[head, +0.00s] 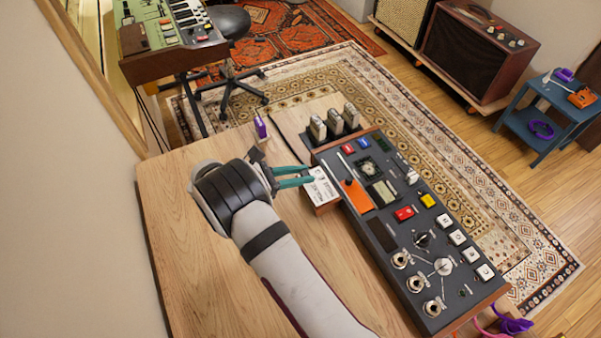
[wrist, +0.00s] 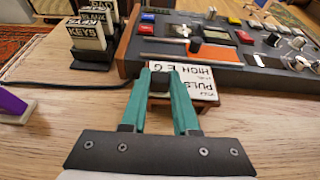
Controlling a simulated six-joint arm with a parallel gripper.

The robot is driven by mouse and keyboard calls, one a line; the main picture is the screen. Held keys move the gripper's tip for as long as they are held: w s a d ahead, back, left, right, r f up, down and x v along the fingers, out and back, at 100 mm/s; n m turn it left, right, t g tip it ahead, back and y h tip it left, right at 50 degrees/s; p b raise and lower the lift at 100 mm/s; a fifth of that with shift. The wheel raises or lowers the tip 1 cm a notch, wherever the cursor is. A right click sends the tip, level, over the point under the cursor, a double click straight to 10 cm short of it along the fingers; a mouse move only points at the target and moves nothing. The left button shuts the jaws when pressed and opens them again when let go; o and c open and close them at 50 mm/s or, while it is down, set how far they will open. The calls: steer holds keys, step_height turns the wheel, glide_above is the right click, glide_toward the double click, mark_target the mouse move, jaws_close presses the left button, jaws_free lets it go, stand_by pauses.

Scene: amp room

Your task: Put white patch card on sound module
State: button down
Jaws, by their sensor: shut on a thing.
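The white patch card (head: 321,186) has dark printed text and lies roughly flat beside the left edge of the sound module. It also shows in the wrist view (wrist: 210,79). My gripper (head: 309,176) has green fingers, shut on the card's near side; in the wrist view the fingertips (wrist: 167,72) cover part of it. A small wooden block (head: 326,209) is below the card; I cannot tell whether the card touches it. The sound module (head: 386,241) is a dark panel with wooden sides, an orange strip, buttons, knobs and jacks.
Several upright labelled cards (wrist: 88,38) stand in a dark holder at the module's far left. A purple item (head: 260,127) is near the table's back edge. The wooden table (head: 200,280) is clear at the left. Pink and purple cables (head: 510,324) are at the module's near right.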

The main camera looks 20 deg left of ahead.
steer(key=shift+f, duration=0.15)
steer(key=c, duration=0.7)
jaws_free()
steer(key=shift+o, duration=0.2)
